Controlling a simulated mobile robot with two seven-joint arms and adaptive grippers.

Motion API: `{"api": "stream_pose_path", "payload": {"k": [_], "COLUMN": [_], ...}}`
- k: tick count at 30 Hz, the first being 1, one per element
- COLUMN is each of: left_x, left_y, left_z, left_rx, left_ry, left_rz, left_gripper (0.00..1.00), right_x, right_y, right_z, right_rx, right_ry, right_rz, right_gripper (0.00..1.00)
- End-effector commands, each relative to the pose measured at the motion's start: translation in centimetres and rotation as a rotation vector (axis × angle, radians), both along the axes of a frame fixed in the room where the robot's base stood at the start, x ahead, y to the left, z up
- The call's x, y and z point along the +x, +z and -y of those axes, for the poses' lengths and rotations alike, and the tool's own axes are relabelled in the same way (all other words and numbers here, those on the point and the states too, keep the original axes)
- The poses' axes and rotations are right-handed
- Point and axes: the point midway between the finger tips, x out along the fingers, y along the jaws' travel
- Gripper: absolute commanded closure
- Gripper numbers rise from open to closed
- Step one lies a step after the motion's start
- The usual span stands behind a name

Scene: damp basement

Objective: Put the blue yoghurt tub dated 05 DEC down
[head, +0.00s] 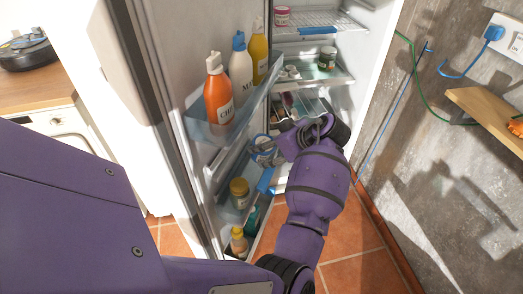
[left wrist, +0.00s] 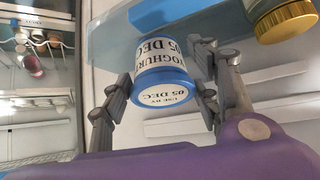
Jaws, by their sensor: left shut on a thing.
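The blue and white yoghurt tub (left wrist: 162,68) reads "YOGHURT", and "USE BY 05 DEC" shows on the face towards the left wrist camera. My left gripper (left wrist: 165,80) is shut on it, one finger on each side. In the head view my left gripper (head: 266,150) is at the open fridge, beside the inner side of the door. There the tub is mostly hidden by the gripper, with only blue edges showing. In the left wrist view a clear bluish door shelf (left wrist: 108,45) lies behind the tub; I cannot tell whether they touch. My right gripper is not in view.
The fridge door's upper shelf holds orange (head: 218,92), white (head: 240,68) and yellow (head: 259,52) bottles. Lower down are a gold-lidded jar (head: 239,191) and a small yellow bottle (head: 239,242). A dark jar (head: 327,59) stands on an inner shelf. A wooden wall shelf (head: 490,112) juts out right.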

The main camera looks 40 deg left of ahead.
Motion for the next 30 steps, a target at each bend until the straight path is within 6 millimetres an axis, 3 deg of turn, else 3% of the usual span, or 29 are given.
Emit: {"api": "stream_pose_path", "payload": {"k": [4,9,12,16,30], "left_x": [-0.1,0.3,0.2,0.0,0.0], "left_y": [-1.7,-0.2,-0.8,-2.6,-3.2], "left_z": [-0.5,-2.3,-2.7,-2.5,-2.6], "left_rx": [0.0,-0.213,-0.313,-0.303,-0.3], "left_ry": [0.001,0.006,0.001,0.0,-0.001], "left_rz": [-0.004,0.009,-0.002,-0.007,-0.007], "left_gripper": [0.74,0.74,0.74,0.74,0.74], "right_x": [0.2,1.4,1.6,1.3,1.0], "right_y": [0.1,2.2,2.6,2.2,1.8], "right_z": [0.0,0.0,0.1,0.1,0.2], "right_rx": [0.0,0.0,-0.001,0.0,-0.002], "right_ry": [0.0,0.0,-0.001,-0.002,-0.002], "right_rz": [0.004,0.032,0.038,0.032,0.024], "right_gripper": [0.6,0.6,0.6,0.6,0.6]}}
